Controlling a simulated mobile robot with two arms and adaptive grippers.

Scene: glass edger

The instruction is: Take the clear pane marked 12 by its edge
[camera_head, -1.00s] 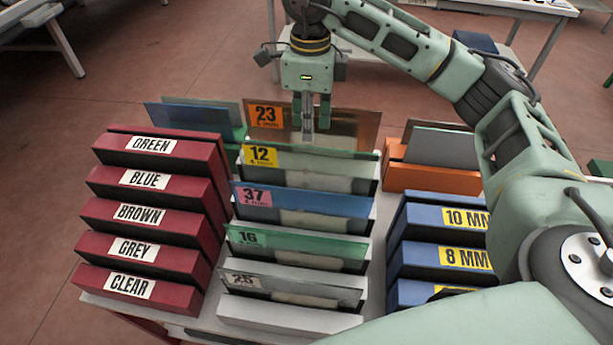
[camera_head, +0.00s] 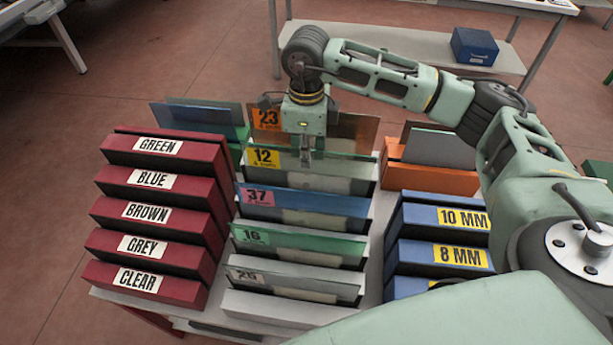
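The pane marked 12 (camera_head: 335,172) stands upright in the second slot from the back of the middle rack; it looks clear with a grey-green tint and bears a yellow label (camera_head: 262,157) at its left. My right gripper (camera_head: 306,158) points straight down over the middle of its top edge. The fingertips overlap the edge in the picture. I see the fingers nearly in line, so the gap between them, and whether they touch the glass, cannot be told. My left gripper is out of view.
Red labelled blocks (camera_head: 150,213) flank the left, blue thickness blocks (camera_head: 425,232) and an orange holder (camera_head: 430,180) the right.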

